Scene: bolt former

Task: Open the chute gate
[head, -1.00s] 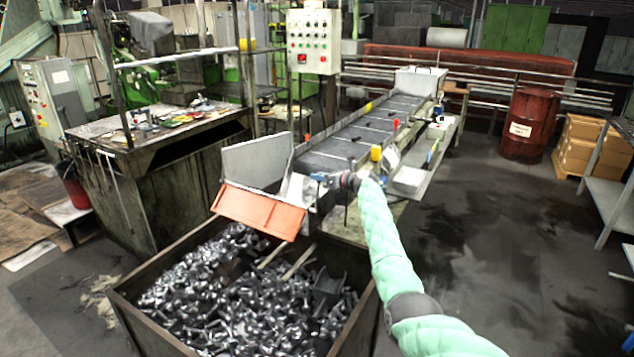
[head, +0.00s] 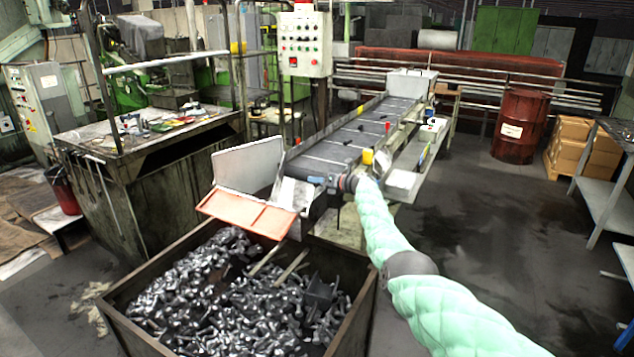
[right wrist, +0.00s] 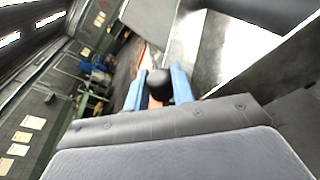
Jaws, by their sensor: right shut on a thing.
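The orange chute gate (head: 245,212) is a flat flap at the end of the chute, above the bin of bolts. It slopes outward over the bin. A pale metal plate (head: 248,165) stands behind it. My right gripper (head: 326,182) is at the right side of the chute end. In the right wrist view, its blue fingers are shut on a round black knob (right wrist: 156,85). An orange strip of the gate (right wrist: 133,95) shows beyond the fingers. The link between knob and gate is hidden. My left gripper is not in view.
The steel bin (head: 345,325) of bolts stands below the gate. A conveyor (head: 345,145) runs back from the chute, with a side tray (head: 402,184) at its right. A workbench (head: 150,130) stands left, a red drum (head: 518,128) right.

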